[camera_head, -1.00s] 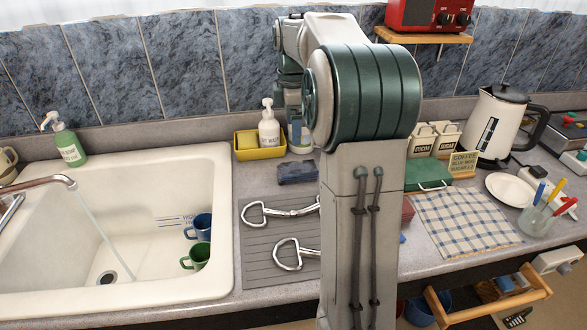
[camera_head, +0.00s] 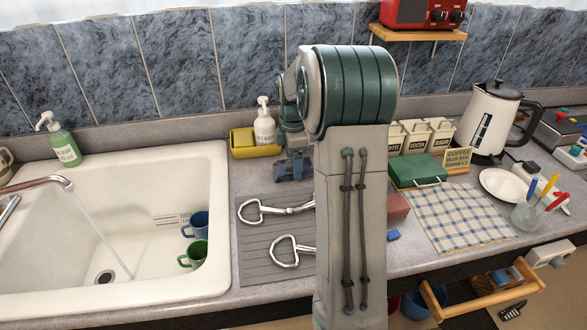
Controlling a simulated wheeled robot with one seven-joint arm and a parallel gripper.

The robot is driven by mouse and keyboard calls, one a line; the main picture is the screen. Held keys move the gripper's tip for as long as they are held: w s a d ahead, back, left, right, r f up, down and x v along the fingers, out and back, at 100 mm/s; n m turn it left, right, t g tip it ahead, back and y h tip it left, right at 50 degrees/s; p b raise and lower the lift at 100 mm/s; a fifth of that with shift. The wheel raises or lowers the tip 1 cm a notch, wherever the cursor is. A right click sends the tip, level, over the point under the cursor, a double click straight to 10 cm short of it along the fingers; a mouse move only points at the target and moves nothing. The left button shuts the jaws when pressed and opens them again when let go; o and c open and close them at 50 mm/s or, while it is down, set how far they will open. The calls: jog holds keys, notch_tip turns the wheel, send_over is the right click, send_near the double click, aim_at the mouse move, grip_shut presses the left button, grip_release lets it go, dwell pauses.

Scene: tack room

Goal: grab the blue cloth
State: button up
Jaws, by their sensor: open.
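The blue cloth (camera_head: 292,173) is a small dark blue folded bundle on the counter, behind the grey ribbed mat and in front of the yellow caddy. My gripper (camera_head: 294,158) is open and points down right at the cloth, overlapping its upper part in the picture. The fingers are small and partly hidden by my arm, so I cannot tell whether they touch the cloth.
The yellow caddy (camera_head: 257,151) and a white pump bottle (camera_head: 264,130) stand close behind. Metal bits (camera_head: 275,209) lie on the ribbed mat (camera_head: 262,268) in front. The sink (camera_head: 218,250) is left. A green box (camera_head: 416,170) and checked towel (camera_head: 455,215) are right.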

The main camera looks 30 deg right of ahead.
jog(key=shift+f, duration=0.85)
jog(key=c, duration=1.2)
jog(key=shift+r, duration=0.15)
